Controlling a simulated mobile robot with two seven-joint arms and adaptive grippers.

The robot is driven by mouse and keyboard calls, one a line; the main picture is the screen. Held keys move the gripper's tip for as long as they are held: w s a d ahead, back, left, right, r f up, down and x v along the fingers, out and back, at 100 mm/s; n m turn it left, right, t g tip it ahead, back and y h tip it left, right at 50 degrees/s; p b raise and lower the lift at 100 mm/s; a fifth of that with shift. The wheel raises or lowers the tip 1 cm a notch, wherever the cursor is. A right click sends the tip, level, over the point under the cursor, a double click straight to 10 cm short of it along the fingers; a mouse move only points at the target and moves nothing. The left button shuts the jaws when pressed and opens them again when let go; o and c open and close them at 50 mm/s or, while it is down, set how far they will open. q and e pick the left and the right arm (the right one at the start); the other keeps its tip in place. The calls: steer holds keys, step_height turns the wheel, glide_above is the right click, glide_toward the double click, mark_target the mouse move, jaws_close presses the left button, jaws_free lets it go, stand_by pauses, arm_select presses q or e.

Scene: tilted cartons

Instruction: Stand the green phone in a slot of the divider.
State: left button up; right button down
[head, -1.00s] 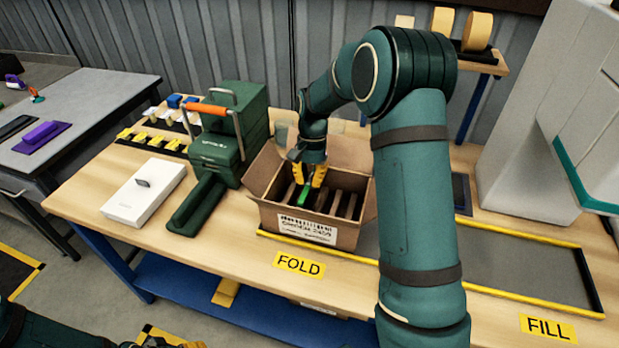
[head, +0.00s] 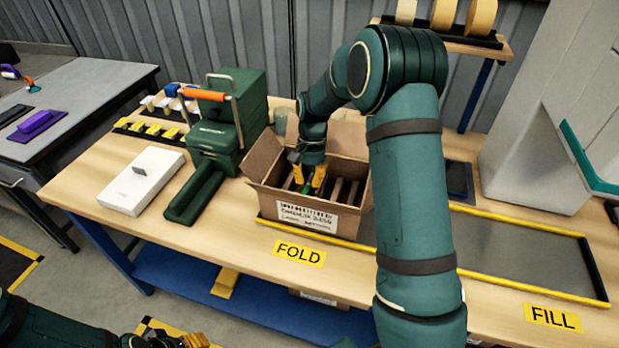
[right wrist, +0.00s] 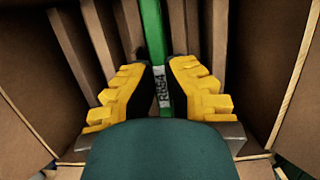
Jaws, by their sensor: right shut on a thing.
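The green phone (right wrist: 153,38) shows edge-on between the yellow fingers of my right gripper (right wrist: 161,82), which is shut on it. Its narrow edge runs in line with the brown divider (right wrist: 178,40) walls, with walls on both sides of it. How deep it sits in the slot is hard to tell. In the head view my right gripper (head: 307,180) is down inside the open carton (head: 312,219), and only a little of the green phone (head: 303,187) shows. My left gripper (head: 172,342) is at the bottom edge, partly cut off, away from the carton.
A green tool with an orange handle (head: 206,95) stands left of the carton, beside a white box (head: 142,180). Carton flaps stand open around the divider. A grey yellow-edged strip (head: 515,255) lies clear to the right. Tape rolls (head: 443,14) sit behind.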

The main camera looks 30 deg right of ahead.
stand_by(0.8)
steer(key=c, duration=1.1)
jaws_free()
steer(key=shift+o, duration=0.2)
steer(key=v, duration=1.2)
step_height(320, 180, up, 7)
steer(key=p, duration=0.7)
